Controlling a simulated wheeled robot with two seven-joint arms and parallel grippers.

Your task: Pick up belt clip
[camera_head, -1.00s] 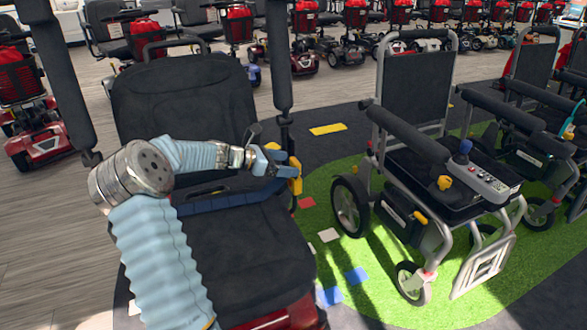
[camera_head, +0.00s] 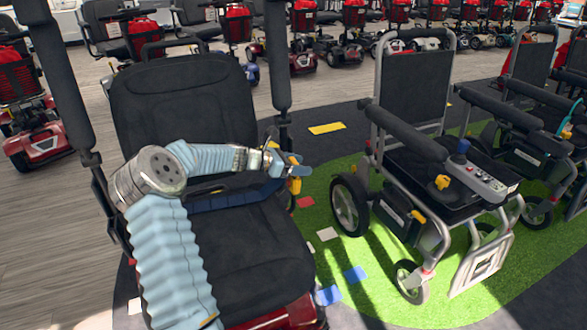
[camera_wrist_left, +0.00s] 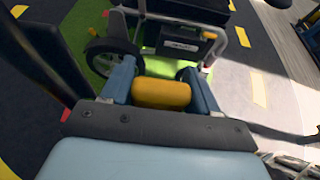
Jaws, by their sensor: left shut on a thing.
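My left gripper (camera_head: 296,168) is at the right side of the black scooter seat, beside its right armrest post. It is shut on a yellow block, which I take to be the belt clip (camera_wrist_left: 161,95). In the left wrist view the clip sits between the two blue-grey fingers. In the head view only small yellow parts show around the fingers. A dark blue belt (camera_head: 222,201) lies across the seat and runs right towards the gripper. Whether it joins the clip is hidden. My right gripper is not in view.
The scooter seat's backrest (camera_head: 183,98) rises behind my arm. Upright black armrests flank it. A wheelchair (camera_head: 415,80) stands to the right on a green patch (camera_head: 335,250). More wheelchairs are further right, and a row of red scooters stands behind.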

